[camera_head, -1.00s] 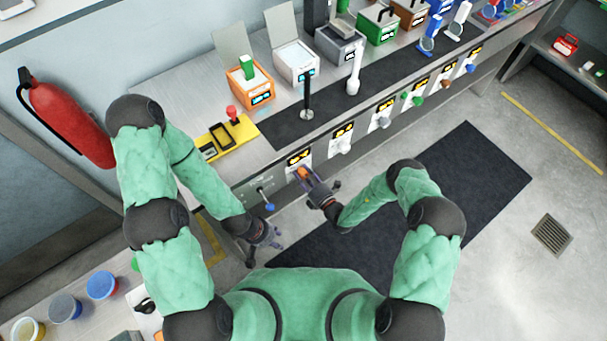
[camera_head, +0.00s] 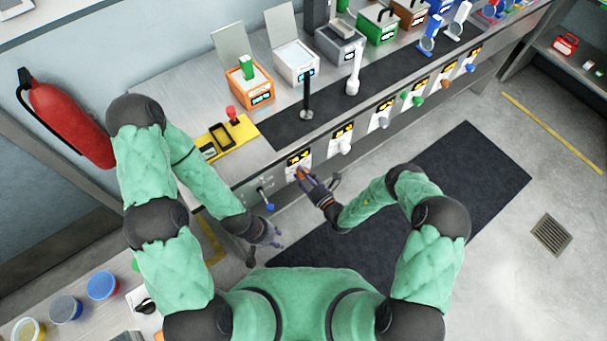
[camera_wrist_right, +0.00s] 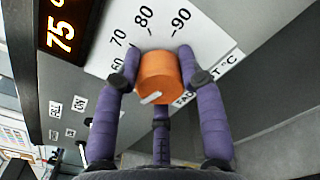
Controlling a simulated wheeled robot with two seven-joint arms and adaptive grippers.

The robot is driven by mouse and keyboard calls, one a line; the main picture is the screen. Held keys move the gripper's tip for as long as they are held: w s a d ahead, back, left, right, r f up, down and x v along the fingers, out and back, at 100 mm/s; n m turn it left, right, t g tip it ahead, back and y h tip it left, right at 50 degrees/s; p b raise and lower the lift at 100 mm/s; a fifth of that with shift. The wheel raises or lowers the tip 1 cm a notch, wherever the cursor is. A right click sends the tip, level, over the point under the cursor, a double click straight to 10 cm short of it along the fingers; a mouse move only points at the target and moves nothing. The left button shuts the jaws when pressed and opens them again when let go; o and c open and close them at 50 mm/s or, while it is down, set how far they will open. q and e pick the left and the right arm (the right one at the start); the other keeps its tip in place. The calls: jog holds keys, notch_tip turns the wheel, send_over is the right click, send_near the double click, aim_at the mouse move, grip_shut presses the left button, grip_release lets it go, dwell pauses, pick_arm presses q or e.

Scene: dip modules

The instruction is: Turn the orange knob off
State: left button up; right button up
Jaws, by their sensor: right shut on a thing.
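The orange knob (camera_wrist_right: 158,75) sits on a white dial plate marked 60, 70, 80 and 90 in the right wrist view. A short white mark shows on the knob's lower part. My right gripper (camera_wrist_right: 160,88) has its purple fingers closed around the knob. In the head view the knob (camera_head: 301,171) is on the bench's front panel, partly covered by my right gripper (camera_head: 308,178). The orange display (camera_wrist_right: 60,32) above the dial reads 75. My left gripper (camera_head: 277,238) hangs empty with spread fingers, below and left of the knob.
More knobs, including a green one (camera_head: 417,100), line the panel to the right. A dark mat (camera_head: 480,170) lies on clear floor.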

jog(key=shift+w+d+r+n, duration=0.3)
jog(key=shift+w+r+n, duration=0.15)
jog(key=shift+n, duration=0.35)
jog(key=o, duration=1.1)
jog(key=shift+o, duration=0.2)
jog(key=shift+s+a+f, duration=0.1)
jog(key=shift+s, duration=0.1)
jog(key=shift+s+f, duration=0.1)
jog(key=shift+s, duration=0.1)
jog(key=v, duration=1.1)
jog(key=shift+s+d, duration=0.2)
jog(key=shift+s, duration=0.1)
